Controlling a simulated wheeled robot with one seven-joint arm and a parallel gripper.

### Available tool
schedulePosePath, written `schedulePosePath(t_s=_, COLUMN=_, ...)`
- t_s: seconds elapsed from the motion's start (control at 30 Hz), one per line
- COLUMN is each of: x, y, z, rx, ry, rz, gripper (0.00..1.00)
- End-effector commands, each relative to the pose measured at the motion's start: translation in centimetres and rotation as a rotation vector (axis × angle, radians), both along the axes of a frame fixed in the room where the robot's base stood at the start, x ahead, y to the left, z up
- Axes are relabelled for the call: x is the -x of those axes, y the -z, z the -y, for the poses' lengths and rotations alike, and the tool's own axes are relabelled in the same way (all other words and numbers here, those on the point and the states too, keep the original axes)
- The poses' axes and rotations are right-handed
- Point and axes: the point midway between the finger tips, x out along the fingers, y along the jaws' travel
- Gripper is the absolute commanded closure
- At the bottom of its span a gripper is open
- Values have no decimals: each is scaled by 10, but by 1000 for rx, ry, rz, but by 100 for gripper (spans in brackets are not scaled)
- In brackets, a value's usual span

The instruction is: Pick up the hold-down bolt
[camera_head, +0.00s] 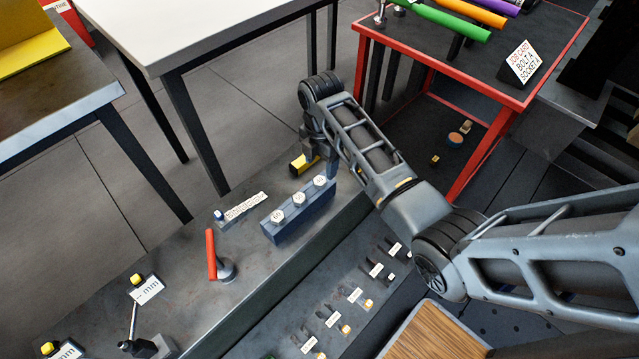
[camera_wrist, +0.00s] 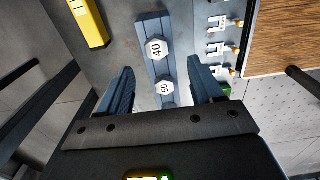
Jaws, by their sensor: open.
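A blue rack (camera_head: 283,228) on the grey bench holds three bolts with white hexagonal heads: a left one (camera_head: 277,216), a middle one (camera_head: 299,199) and a right one (camera_head: 320,181). In the wrist view, heads marked 40 (camera_wrist: 156,49) and 50 (camera_wrist: 165,88) show in a line on the rack (camera_wrist: 148,24); the third is hidden. My gripper (camera_wrist: 161,67) is open and empty, its fingers on either side of the rack in that view. In the head view my gripper (camera_head: 320,160) is by the rack's right end, partly hidden by my arm. Contact cannot be told.
A yellow block (camera_wrist: 90,22) lies beside the rack. A red-handled tool (camera_head: 211,255) stands left of it. Several labelled small parts (camera_head: 355,295) lie on the lower strip in front. A red-framed table (camera_head: 477,84) with a job card (camera_head: 523,62) reading "BOLT A SOCKET A" stands behind.

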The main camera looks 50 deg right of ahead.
Motion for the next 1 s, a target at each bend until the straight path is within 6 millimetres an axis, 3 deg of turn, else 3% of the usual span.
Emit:
schedulePosePath(t_s=0.5, x=-5, y=63, z=-7, rx=0, ry=2, rz=0, gripper=34)
schedulePosePath(t_s=0.83, x=-5, y=69, z=-6, rx=0, ry=3, rz=3, gripper=34)
schedulePosePath(t_s=1.0, x=-5, y=69, z=-7, rx=0, ry=3, rz=2, gripper=50)
